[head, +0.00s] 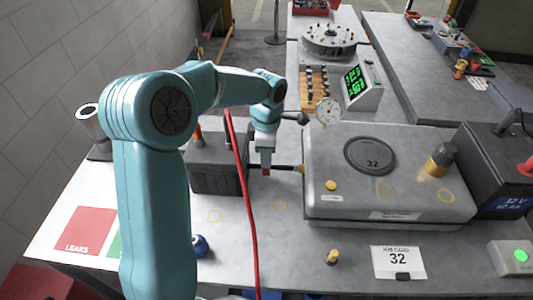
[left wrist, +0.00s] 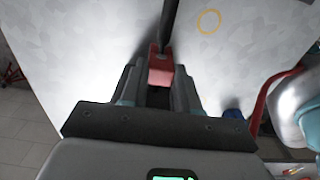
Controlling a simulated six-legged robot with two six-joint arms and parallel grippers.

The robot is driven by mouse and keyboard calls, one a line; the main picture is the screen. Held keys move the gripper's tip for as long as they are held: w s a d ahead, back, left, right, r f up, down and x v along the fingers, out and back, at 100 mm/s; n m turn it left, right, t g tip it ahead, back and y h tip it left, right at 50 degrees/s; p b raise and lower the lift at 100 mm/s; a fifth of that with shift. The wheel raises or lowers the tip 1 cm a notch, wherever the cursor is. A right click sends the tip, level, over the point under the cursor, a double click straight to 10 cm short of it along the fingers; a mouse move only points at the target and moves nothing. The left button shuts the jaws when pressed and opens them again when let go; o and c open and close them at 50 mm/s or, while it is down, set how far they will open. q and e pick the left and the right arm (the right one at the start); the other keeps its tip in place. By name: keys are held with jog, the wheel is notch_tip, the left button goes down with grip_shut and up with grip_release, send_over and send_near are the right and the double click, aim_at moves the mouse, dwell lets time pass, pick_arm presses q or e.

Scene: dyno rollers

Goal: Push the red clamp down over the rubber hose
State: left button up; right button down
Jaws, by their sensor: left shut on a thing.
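The small red clamp (head: 266,171) is at the fingertips of my left gripper (head: 265,160), between the dark block and the grey tank. In the left wrist view the red clamp (left wrist: 160,72) sits between the two fingers of the left gripper (left wrist: 159,82), which is shut on it. The black rubber hose (head: 284,168) runs from the clamp to a fitting on the tank's left side. In the left wrist view the hose (left wrist: 170,25) leads away from the clamp's far end. The fingers partly hide the clamp, so I cannot tell how far down it sits. My right gripper is not in view.
The grey tank (head: 340,197) with a dial gauge (head: 328,111) stands to the right, and the dark block (head: 215,175) to the left. A red cable (head: 247,215) runs down the bench past the gripper. The bench front (head: 290,255) is mostly clear.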

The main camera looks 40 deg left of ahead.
pick_arm(q)
jog(key=shift+f, duration=0.1)
jog(key=o, duration=1)
jog(key=shift+f, duration=0.1)
notch_tip(320, 180, up, 16)
jog(key=shift+r, duration=0.25)
jog(key=shift+w, duration=0.1)
jog(key=shift+f, duration=0.1)
